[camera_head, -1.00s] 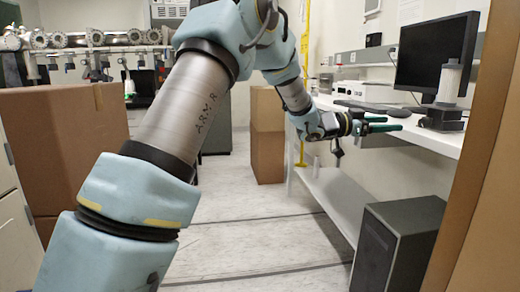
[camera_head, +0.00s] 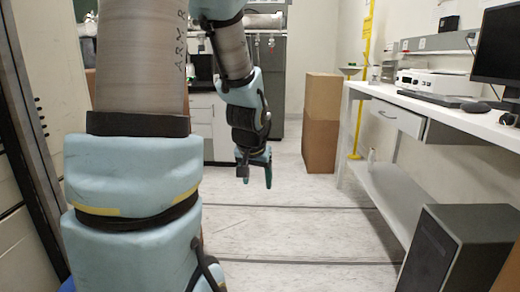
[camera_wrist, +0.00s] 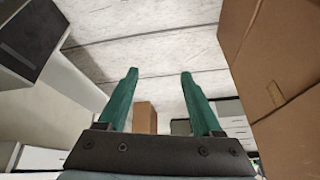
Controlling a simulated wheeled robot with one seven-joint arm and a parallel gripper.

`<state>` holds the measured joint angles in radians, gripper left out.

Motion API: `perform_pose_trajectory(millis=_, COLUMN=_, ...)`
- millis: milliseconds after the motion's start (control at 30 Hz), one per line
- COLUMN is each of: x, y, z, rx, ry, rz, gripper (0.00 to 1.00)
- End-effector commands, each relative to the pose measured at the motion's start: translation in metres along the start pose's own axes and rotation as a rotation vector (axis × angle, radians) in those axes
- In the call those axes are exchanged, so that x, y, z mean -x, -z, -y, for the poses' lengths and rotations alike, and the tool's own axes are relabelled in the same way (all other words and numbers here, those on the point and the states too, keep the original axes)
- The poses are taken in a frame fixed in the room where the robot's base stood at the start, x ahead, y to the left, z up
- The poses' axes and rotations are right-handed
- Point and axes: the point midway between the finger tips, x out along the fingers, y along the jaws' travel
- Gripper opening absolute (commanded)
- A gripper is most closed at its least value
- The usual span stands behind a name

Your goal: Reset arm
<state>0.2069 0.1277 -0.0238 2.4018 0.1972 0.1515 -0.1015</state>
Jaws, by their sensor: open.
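My gripper (camera_head: 256,178) hangs at the end of my arm near the middle of the head view, above the open floor, with its green fingers pointing down. In the wrist view the two green fingers of my gripper (camera_wrist: 159,88) stand apart with nothing between them. The gripper is open and empty. It is left of the white bench and touches nothing that I can see.
A white bench (camera_head: 440,115) with a monitor (camera_head: 497,48) and a white device (camera_head: 432,82) runs along the right. A dark box-shaped unit (camera_head: 455,245) stands front right. Stacked cardboard boxes (camera_head: 321,125) stand behind. The middle floor (camera_head: 300,225) is clear.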

Motion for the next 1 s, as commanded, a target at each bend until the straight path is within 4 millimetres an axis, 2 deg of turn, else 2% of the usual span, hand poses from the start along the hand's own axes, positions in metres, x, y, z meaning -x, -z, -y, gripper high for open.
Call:
perform_pose_trajectory(millis=33, x=0.005, y=-0.024, z=0.009, rx=0.04, ry=0.009, rz=0.057, gripper=0.67)
perform_pose_trajectory(millis=100, x=0.012, y=-0.055, z=0.016, rx=0.092, ry=0.013, rz=0.136, gripper=0.67)
perform_pose_trajectory(millis=300, x=0.036, y=-0.135, z=0.019, rx=0.227, ry=-0.007, rz=0.338, gripper=0.67)
perform_pose_trajectory(millis=367, x=0.055, y=-0.12, z=0.02, rx=0.217, ry=-0.007, rz=0.33, gripper=0.67)
perform_pose_trajectory(millis=667, x=0.115, y=-0.089, z=0.025, rx=0.215, ry=-0.006, rz=0.328, gripper=0.67)
perform_pose_trajectory(millis=800, x=0.153, y=-0.07, z=0.027, rx=0.214, ry=-0.006, rz=0.327, gripper=0.67)
perform_pose_trajectory(millis=1000, x=0.186, y=-0.053, z=0.03, rx=0.214, ry=-0.006, rz=0.327, gripper=0.67)
